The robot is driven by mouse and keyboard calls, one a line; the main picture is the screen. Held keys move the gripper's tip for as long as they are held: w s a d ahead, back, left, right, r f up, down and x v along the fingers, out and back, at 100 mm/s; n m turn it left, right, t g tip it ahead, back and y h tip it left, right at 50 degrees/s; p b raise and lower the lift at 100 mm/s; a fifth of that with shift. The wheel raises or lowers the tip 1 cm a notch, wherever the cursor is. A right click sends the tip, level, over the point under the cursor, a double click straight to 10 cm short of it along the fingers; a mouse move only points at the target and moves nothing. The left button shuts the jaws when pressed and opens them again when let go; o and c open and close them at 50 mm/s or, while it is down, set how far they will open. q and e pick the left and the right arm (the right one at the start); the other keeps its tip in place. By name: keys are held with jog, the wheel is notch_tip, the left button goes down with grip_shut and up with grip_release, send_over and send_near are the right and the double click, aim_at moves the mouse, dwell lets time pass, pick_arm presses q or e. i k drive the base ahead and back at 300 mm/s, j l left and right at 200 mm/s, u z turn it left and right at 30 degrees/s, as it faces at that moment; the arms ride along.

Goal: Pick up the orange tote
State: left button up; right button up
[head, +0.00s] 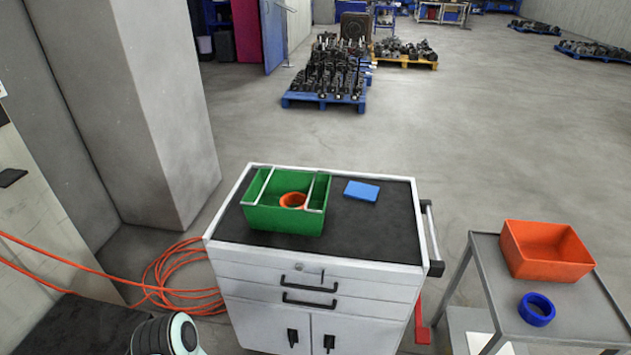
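The orange tote (546,267) is an open, empty-looking box on the grey side table at the right of the head view. It sits upright near the table's far end. Part of an arm of mine, rounded with dark and pale rings, shows at the bottom left edge, far from the tote. Neither of my grippers is in view.
A blue ring (537,309) lies on the grey table (591,308) in front of the tote. A white tool cabinet (321,297) stands left of it, carrying a green bin (284,217) with an orange ring (293,200) and a blue block (361,191). Orange cable (171,277) lies on the floor.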

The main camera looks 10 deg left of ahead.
aim_at(548, 251)
jog(key=z, duration=0.9)
jog(key=l+z, duration=0.1)
jog(key=z, duration=1.3)
jog(key=i+z, duration=0.1)
jog(key=z, duration=0.35)
jog(key=i+j+z, duration=0.1)
jog(key=i+z, duration=0.15)
jog(key=i, duration=1.25)
jog(key=i+u, duration=0.1)
jog(key=i, duration=0.7)
jog(key=i+l+u, duration=0.1)
jog(key=i, duration=0.7)
jog(key=i+j+u, duration=0.1)
jog(key=i+u, duration=0.7)
jog(key=i+l+u, duration=0.15)
jog(key=i+u, duration=0.15)
jog(key=u, duration=0.15)
jog(key=i+j+u, duration=0.15)
jog(key=i+u, duration=0.95)
jog(key=u, duration=0.15)
